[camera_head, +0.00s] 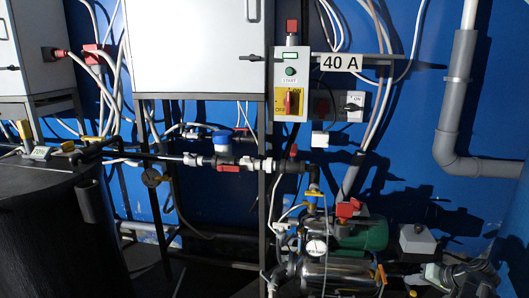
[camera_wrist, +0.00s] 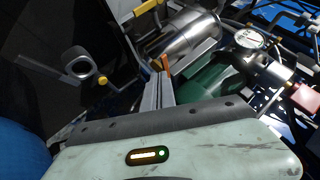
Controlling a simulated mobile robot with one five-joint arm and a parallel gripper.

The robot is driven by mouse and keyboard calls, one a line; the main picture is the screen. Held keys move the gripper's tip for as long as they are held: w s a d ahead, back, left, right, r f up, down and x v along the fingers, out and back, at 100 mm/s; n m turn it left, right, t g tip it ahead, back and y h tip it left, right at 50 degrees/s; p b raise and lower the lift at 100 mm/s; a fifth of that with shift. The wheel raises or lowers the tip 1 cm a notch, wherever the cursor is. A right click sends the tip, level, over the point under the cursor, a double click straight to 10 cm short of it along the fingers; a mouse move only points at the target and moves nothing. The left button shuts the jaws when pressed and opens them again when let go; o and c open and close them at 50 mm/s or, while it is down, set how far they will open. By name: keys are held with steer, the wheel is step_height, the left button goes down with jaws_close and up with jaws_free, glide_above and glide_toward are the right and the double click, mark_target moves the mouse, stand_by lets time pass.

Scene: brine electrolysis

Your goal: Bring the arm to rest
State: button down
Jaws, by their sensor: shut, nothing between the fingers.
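My gripper (camera_wrist: 160,78) shows in the wrist view, with its narrow grey fingers together and nothing between them. An orange piece shows at the far end of the fingers. The pale, scuffed housing of my gripper fills the bottom of that view, with a lit yellow bar and a green light. Beyond the fingers are a shiny metal cylinder (camera_wrist: 192,36) and a green motor (camera_wrist: 205,98); contact cannot be told. In the head view, pale and dark parts at the lower right corner look like my arm, partly cut off by the frame.
In the head view, a pump with a steel tank (camera_head: 340,274) and green motor (camera_head: 362,234) stands low at centre right. A control box (camera_head: 291,84) and a white cabinet (camera_head: 195,46) are above. A dark drum (camera_head: 50,235) stands left. Pipes and cables crowd the blue wall.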

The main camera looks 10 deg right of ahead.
steer(key=w+a+f+n+g+y, duration=0.1)
steer(key=w+a+n, duration=0.1)
steer(key=w+a, duration=0.5)
steer(key=w+a+n+g+y, duration=0.1)
steer(key=w+a+n, duration=0.1)
steer(key=a, duration=0.9)
steer(key=w+a+f+n+g+y, duration=0.1)
steer(key=w+a, duration=0.4)
steer(key=a, duration=0.4)
steer(key=s+a+f+n+g+h, duration=0.2)
steer(key=s+a, duration=0.2)
steer(key=a, duration=0.8)
steer(key=s+a+f+n+g+h, duration=0.1)
steer(key=s+a+f+n+g, duration=0.15)
steer(key=a, duration=0.95)
steer(key=s+d+m+g+h, duration=0.1)
steer(key=s+d+m+h, duration=0.2)
steer(key=s+d, duration=0.15)
step_height(320, 180, up, 35)
steer(key=p, duration=3.5)
steer(key=shift+w+y+p, duration=0.3)
steer(key=shift+w, duration=0.1)
steer(key=shift+a+f, duration=0.1)
